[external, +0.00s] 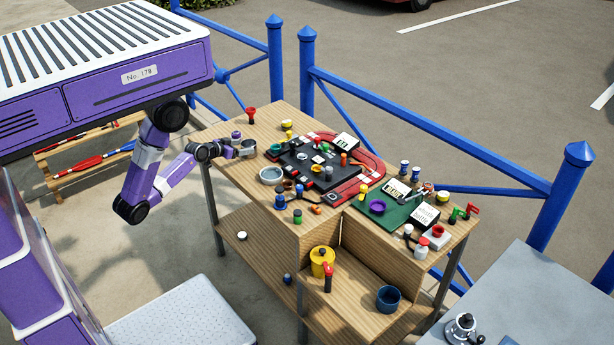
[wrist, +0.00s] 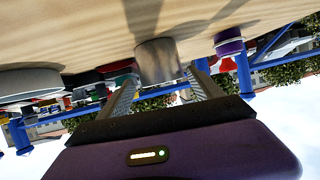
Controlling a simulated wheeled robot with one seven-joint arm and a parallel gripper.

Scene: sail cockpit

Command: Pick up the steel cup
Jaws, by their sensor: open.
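The steel cup (wrist: 158,60) is a plain grey metal cylinder standing on the wooden table top (wrist: 60,30), which shows upside down in the wrist view. My gripper (wrist: 161,80) is open, with one finger on each side of the cup's near part. I cannot tell whether either finger touches it. In the external view my gripper (external: 243,149) is low over the table's left edge, and the cup (external: 249,144) is small and partly hidden at its fingertips.
A purple cup (wrist: 230,44) stands close beside the steel cup, also seen in the external view (external: 236,135). A round grey dish (external: 271,175) and a teal cup (external: 276,149) are nearby. A black board (external: 318,172) crowded with small items lies beyond. Blue railings (external: 430,125) run behind the table.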

